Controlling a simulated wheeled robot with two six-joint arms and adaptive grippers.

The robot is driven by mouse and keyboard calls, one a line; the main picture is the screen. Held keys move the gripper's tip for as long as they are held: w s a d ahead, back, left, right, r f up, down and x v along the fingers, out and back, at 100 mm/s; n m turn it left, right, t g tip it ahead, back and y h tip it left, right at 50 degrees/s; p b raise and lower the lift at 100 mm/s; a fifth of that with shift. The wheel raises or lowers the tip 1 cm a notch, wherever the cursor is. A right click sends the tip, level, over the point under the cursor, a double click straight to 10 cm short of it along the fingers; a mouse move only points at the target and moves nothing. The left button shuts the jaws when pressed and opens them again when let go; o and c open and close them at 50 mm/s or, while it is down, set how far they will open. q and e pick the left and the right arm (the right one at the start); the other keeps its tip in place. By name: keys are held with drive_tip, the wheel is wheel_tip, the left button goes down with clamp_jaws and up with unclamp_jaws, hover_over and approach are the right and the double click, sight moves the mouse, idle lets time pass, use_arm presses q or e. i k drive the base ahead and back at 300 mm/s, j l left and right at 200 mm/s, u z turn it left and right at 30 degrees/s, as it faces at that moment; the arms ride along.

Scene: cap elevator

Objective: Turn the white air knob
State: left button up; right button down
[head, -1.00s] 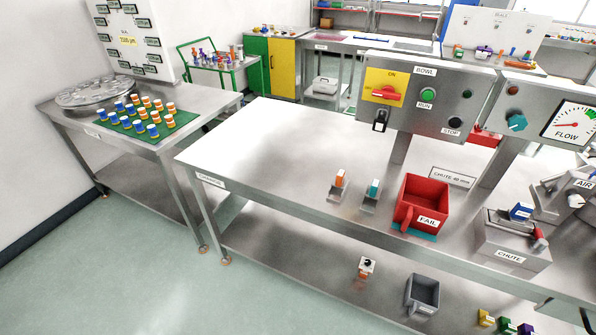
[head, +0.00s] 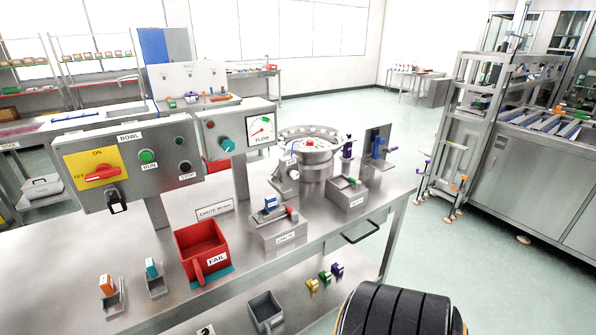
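The white air knob (head: 295,174) is a small round white knob on the grey air unit (head: 284,180), which stands on the steel bench just left of the round bowl machine. It is small in the head view, and its exact setting cannot be read. Neither of my grippers shows in the head view, so nothing is seen touching the knob.
A chute block (head: 284,236) stands in front of the air unit. A red FAIL bin (head: 203,243) is to its left. The FLOW panel (head: 234,130) rises behind it on a post. The bowl machine (head: 316,160) is close on the right.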

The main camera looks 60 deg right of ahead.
sight(294, 175)
drive_tip(key=z, duration=1.85)
drive_tip(key=i+l+u, duration=0.2)
drive_tip(key=i, duration=0.2)
drive_tip(key=i+j, duration=0.05)
drive_tip(key=j, duration=0.05)
